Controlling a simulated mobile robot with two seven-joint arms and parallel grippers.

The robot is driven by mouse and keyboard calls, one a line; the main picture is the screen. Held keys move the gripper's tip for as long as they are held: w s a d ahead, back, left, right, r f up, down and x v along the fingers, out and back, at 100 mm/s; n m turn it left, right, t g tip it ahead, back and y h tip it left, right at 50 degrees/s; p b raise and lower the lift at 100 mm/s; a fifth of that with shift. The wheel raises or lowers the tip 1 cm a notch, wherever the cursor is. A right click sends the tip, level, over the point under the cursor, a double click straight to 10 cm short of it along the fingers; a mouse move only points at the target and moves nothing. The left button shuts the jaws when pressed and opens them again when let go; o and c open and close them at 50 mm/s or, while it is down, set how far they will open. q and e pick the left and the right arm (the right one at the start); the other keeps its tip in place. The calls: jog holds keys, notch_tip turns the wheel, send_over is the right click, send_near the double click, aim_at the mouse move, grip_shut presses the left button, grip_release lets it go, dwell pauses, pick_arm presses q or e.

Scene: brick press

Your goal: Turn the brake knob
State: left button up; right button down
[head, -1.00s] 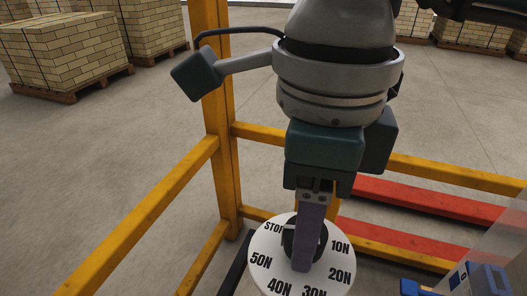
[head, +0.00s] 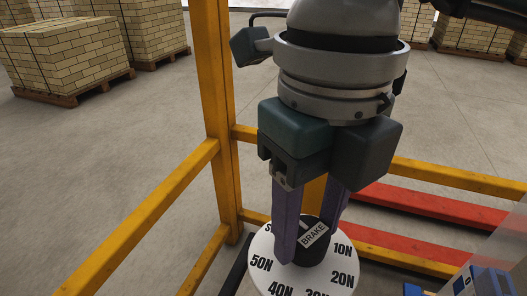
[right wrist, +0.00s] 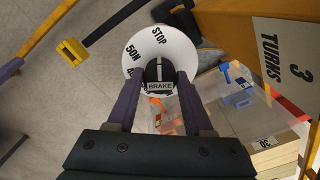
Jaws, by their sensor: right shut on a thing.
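The brake knob (head: 313,237) is black with a white BRAKE label. It sits at the centre of a round white dial (head: 262,281) marked from STOP through 10N to 50N. My right gripper (head: 309,246) comes down from above, its two purple fingers shut on opposite sides of the knob. In the right wrist view the knob (right wrist: 159,74) is between the fingers, and its white pointer line points roughly at STOP on the dial (right wrist: 140,52). In the head view a finger covers most of the STOP mark. My left gripper is not in view.
A yellow frame post (head: 213,100) and rails (head: 140,220) stand beside and behind the dial. Red bars (head: 420,212) lie to the right. Blue parts (head: 490,280) are at the lower right. Pallets of bricks (head: 65,55) stand farther back on open floor.

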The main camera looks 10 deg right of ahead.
aim_at(308, 232)
jog(key=shift+m, duration=0.3)
jog(key=shift+c, duration=1.5)
grip_release()
notch_tip(308, 232, up, 10)
jog(key=p, duration=0.1)
